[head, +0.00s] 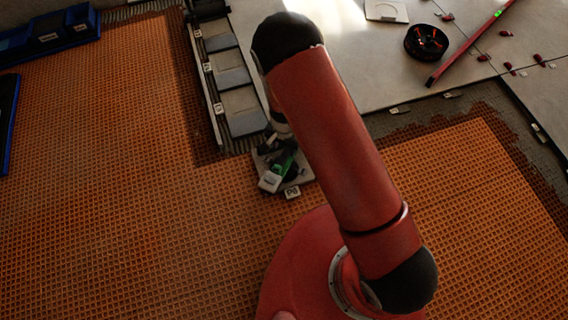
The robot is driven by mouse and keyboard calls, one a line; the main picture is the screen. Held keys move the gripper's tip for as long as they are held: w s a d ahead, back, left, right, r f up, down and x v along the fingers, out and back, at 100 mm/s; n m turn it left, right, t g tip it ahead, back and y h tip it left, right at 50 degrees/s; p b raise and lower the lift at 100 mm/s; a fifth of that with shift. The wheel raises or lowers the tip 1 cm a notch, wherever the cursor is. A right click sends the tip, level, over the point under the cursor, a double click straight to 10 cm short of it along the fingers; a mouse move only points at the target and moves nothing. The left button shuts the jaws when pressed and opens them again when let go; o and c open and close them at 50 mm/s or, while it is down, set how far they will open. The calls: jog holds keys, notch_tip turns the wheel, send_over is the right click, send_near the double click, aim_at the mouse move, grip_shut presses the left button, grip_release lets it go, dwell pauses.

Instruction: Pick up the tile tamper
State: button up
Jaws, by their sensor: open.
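A small green, black and whitish tool (279,172), which looks like the tile tamper, is on or just above a small grey slab at the middle of the head view. My red arm comes up from the lower right, bends at the black elbow at the top and reaches down behind itself. My gripper (272,148) is small and dark here, close to the upper end of the tool. It is open. My upper arm hides part of the slab and the wrist, and I cannot tell whether the fingers touch the tool.
A dark rack of grey tiles (228,70) stands just up and left. Orange grid matting (110,150) covers the left and lower right. Laid pale tiles (370,65) fill the upper right, with a black round tub (426,42) and a red level (470,45). Blue bins (48,36) are upper left.

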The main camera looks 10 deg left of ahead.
aim_at(284, 155)
jog(key=f, duration=0.5)
jog(key=shift+s+d+f, duration=0.1)
jog(key=shift+s+f, duration=0.25)
jog(key=shift+f, duration=0.4)
jog(key=shift+f+b, duration=0.25)
jog(key=shift+b, duration=0.3)
